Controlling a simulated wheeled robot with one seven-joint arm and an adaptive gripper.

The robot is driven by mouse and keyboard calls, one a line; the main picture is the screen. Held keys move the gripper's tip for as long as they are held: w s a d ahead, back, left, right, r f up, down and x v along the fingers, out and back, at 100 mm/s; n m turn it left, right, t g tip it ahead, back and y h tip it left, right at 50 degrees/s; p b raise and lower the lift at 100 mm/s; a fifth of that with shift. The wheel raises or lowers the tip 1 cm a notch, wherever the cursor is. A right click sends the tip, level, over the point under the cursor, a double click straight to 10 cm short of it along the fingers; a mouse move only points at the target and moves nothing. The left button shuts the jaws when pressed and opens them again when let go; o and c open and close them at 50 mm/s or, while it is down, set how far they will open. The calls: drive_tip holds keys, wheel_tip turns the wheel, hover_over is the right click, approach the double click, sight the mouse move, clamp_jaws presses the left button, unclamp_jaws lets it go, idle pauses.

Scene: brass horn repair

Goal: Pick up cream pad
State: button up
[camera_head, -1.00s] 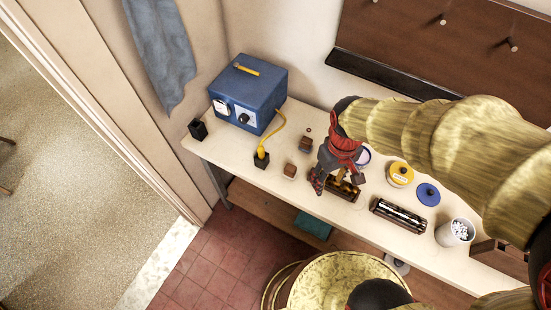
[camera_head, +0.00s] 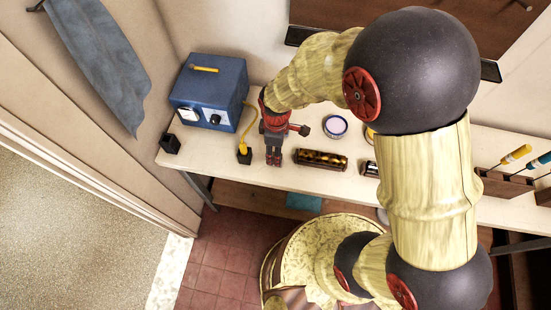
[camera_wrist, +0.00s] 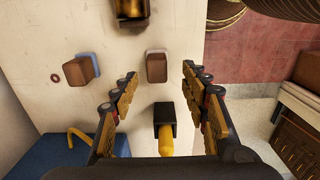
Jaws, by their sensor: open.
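In the wrist view, a small brown block with a thin pale edge (camera_wrist: 156,67), which seems to be the cream pad, lies on the pale bench top between my open fingers. My gripper (camera_wrist: 159,79) points down over it, empty, with a finger on either side; I cannot tell its height above the bench. A similar brown block with a blue edge (camera_wrist: 80,71) lies to the left, outside the fingers. In the head view my gripper (camera_head: 274,163) is over the bench near its front edge and hides both blocks.
A black holder (camera_wrist: 165,119) with a yellow handle is close by, between the fingers' bases. A blue box (camera_head: 210,92) stands at the back left of the bench (camera_head: 215,160). A dark amber roller (camera_head: 320,159) and a lilac tin (camera_head: 335,127) are to the right.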

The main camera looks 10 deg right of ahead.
drive_tip(key=f, duration=0.3)
drive_tip(key=f+b, duration=0.1)
drive_tip(key=f, duration=0.1)
drive_tip(key=shift+w+f, duration=0.15)
drive_tip(key=shift+w, duration=0.1)
drive_tip(key=c, duration=0.3)
drive_tip(key=c, duration=0.8)
clamp_jaws()
